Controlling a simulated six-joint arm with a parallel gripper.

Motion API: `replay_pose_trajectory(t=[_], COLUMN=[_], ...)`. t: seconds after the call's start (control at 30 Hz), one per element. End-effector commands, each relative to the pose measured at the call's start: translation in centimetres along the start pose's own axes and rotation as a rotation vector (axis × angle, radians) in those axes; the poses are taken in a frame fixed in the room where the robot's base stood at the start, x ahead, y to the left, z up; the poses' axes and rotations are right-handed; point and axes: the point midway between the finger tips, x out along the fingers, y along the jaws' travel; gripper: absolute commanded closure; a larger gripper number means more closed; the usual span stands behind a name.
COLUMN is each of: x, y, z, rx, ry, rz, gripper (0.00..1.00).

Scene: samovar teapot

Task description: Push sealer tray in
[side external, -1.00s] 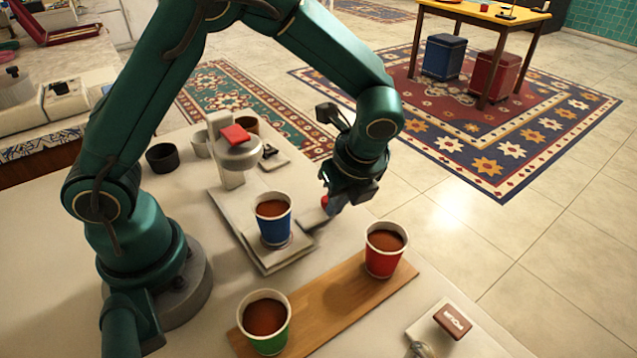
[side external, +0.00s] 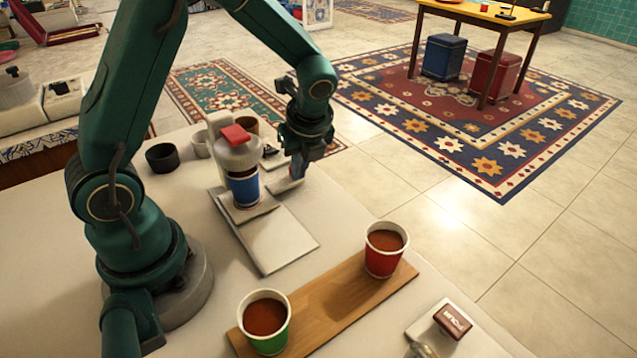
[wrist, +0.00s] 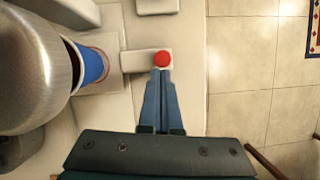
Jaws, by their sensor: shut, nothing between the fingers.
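The sealer (side external: 238,153) is a pale machine with a red block on top. Its tray carries a blue cup (side external: 244,187), which stands upright under the sealer head. The tray's pale side handle (side external: 284,186) sticks out to the right and ends in a red knob (wrist: 162,59) in the wrist view. My gripper (side external: 297,176) is shut and empty. Its fingertips are low at the knob end of the handle, seemingly touching or very close. The blue cup also shows in the wrist view (wrist: 91,65), partly covered by the sealer's rounded head (wrist: 25,70).
A wooden board (side external: 335,300) at the front holds a red cup (side external: 384,257) and a green cup (side external: 266,327), both filled. The sealer's base plate (side external: 277,240) is bare in front. A black cup (side external: 161,158) stands behind. A stamp (side external: 453,321) lies front right.

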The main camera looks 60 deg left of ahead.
Motion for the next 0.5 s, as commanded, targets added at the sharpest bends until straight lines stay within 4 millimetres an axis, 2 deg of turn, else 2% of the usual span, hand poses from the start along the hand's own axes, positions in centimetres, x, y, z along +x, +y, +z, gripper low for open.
replay_pose_trajectory(t=[0.27, 0.37, 0.5], x=[0.1, -0.2, -1.1], y=[0.1, 0.1, 0.0], z=[0.3, -0.5, -2.6], rx=[0.002, 0.004, 0.007], ry=[-0.011, -0.009, -0.005], rz=[0.005, 0.003, 0.0], gripper=[1.0, 1.0, 1.0])
